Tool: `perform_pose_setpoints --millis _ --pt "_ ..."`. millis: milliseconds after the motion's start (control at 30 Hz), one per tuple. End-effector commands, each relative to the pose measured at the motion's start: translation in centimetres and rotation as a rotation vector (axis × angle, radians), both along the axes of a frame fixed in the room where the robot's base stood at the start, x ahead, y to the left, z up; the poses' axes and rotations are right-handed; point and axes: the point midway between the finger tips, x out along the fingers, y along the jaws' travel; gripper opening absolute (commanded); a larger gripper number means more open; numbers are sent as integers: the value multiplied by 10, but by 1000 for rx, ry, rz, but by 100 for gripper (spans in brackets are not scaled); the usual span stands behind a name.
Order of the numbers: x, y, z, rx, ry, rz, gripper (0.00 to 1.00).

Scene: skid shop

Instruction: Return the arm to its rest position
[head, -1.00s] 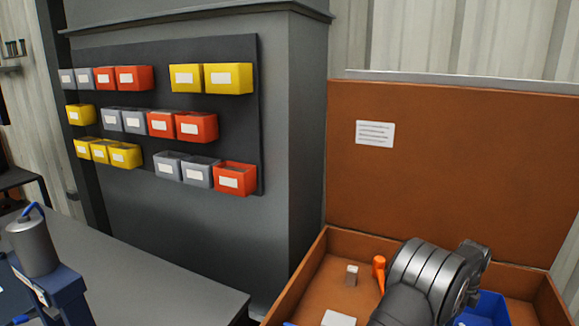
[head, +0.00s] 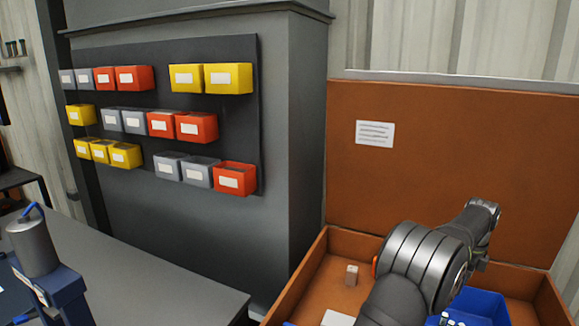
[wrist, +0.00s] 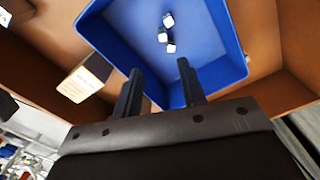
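My arm (head: 425,265) reaches over the right part of the orange-brown crate (head: 300,277), its far end raised in front of the brown back panel. In the wrist view my gripper (wrist: 160,67) is open, its two dark fingers apart with nothing between them. Beyond the fingertips lies a blue bin (wrist: 115,35) with a few small white-and-dark pieces (wrist: 167,35) inside. The blue bin also shows in the head view (head: 482,304), partly hidden by my arm. The fingers cannot be made out in the head view.
A small pale-topped block (head: 351,276) stands in the crate, left of my arm. A white card (head: 338,318) lies nearer. The brown panel (head: 450,140) rises behind. A grey bench (head: 170,290) and wall bins (head: 197,127) are at left. Space above the crate is clear.

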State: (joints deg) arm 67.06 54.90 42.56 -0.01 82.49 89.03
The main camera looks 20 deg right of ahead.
Motion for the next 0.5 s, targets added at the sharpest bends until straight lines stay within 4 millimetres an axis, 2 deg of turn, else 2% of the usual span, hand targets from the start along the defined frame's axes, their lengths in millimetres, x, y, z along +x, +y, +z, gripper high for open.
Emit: perform_pose_setpoints --millis 100,500 --pt "18 21 0 2 1 63 37" --pt "64 86 1 1 1 260 37"
